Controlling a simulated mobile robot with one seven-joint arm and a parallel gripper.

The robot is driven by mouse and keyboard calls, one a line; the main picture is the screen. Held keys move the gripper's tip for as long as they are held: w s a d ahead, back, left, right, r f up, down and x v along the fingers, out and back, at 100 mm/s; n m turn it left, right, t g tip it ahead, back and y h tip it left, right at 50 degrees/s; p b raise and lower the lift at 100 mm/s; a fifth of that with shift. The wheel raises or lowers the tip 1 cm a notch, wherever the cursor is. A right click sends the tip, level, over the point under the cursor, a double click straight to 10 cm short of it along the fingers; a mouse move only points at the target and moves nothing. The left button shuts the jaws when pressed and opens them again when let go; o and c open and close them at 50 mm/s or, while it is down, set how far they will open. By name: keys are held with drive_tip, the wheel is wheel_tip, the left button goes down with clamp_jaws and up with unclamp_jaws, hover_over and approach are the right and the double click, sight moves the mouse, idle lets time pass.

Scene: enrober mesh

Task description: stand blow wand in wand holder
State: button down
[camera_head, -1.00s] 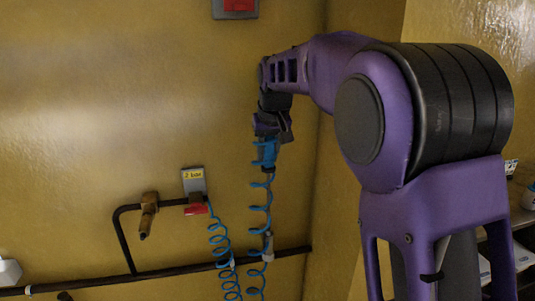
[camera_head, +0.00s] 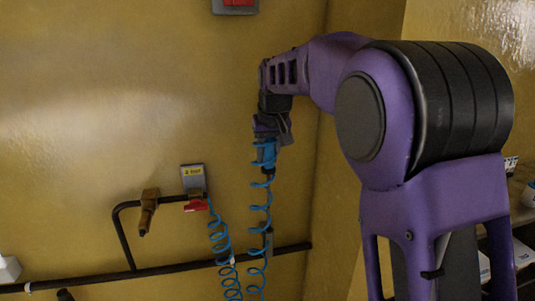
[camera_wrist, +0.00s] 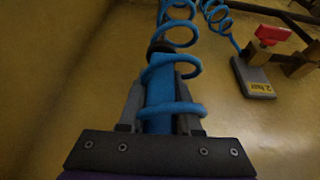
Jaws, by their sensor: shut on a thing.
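The blow wand (camera_head: 264,154) is blue, with a blue coiled hose (camera_head: 260,215) hanging from its lower end. My gripper (camera_head: 266,140) is shut on it, high before the yellow wall. In the wrist view the wand (camera_wrist: 159,88) stands between the two grey fingers of my gripper (camera_wrist: 160,105), and loops of hose pass in front of it. A small grey upright piece (camera_head: 268,241) on the black pipe, below the wand, may be the wand holder; I cannot tell for sure. The wand is well above it and apart from it.
A black pipe (camera_head: 180,266) runs low along the wall. A brown tap-like fitting (camera_head: 148,208) and a red valve handle (camera_head: 196,205) under a yellow-labelled plate (camera_head: 192,177) are to the left. A second hose coil (camera_head: 220,240) hangs beside the first. Shelves stand far right.

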drive_tip(key=b, duration=0.5)
hover_over(268, 211)
drive_tip(key=w, duration=0.2)
drive_tip(key=shift+s+a+f, duration=0.1)
drive_tip(key=shift+s+f, duration=0.05)
drive_tip(key=shift+f, duration=1.75)
drive_tip(key=shift+s+f, duration=0.1)
drive_tip(key=shift+f, duration=1.9)
drive_tip(key=shift+f+b, duration=0.8)
drive_tip(key=shift+f, duration=4.5)
drive_tip(key=c, duration=0.5)
unclamp_jaws()
drive_tip(key=p+v, duration=0.2)
drive_tip(key=v, duration=1.5)
drive_tip(key=shift+r, duration=0.2)
